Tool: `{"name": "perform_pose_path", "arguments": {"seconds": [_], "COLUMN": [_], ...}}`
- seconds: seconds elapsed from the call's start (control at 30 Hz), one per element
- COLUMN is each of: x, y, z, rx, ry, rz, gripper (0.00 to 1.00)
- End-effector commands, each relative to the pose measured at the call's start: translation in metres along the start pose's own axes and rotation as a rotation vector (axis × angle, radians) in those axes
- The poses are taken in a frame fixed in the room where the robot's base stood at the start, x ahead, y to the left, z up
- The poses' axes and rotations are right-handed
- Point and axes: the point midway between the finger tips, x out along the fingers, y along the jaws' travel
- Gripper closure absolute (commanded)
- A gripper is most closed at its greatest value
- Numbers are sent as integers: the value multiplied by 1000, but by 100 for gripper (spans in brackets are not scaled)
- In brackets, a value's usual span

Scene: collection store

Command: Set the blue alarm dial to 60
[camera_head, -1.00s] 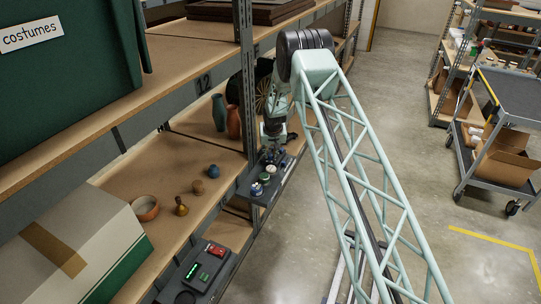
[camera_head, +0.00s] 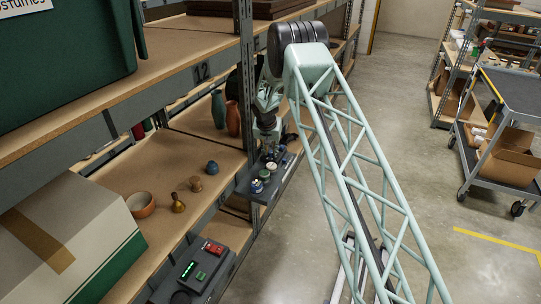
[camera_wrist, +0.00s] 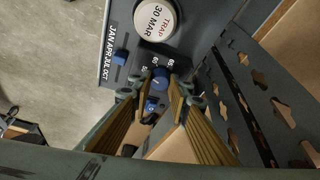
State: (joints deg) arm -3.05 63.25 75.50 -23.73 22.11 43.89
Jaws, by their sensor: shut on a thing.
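The blue alarm dial (camera_wrist: 161,83) is a small round knob on a dark panel (camera_wrist: 205,20), with white numbers printed around it; its pointer setting is too small to read. My gripper (camera_wrist: 161,79) points at the panel with its two brown-padded fingers on either side of this dial, shut on it. In the head view my gripper (camera_head: 269,152) is small, at the far end of the dark control shelf (camera_head: 259,190). The dial is hidden there.
Beside the dial are a white round cap (camera_wrist: 156,18) reading "TRAP 30 MAR", a blue slider (camera_wrist: 121,57) by month letters and another blue control (camera_wrist: 151,104). A perforated shelf post (camera_wrist: 250,105) stands close on the right. Vases and small pots stand on the shelf.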

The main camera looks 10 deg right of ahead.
Motion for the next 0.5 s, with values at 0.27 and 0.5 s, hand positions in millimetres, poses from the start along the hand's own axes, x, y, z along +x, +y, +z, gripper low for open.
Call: {"name": "perform_pose_path", "arguments": {"seconds": [0.27,0.5], "x": [3,2], "y": [-1,-2], "z": [1,1], "rx": [86,146], "ry": [0,0], "rz": [35,61], "gripper": [93,93]}}
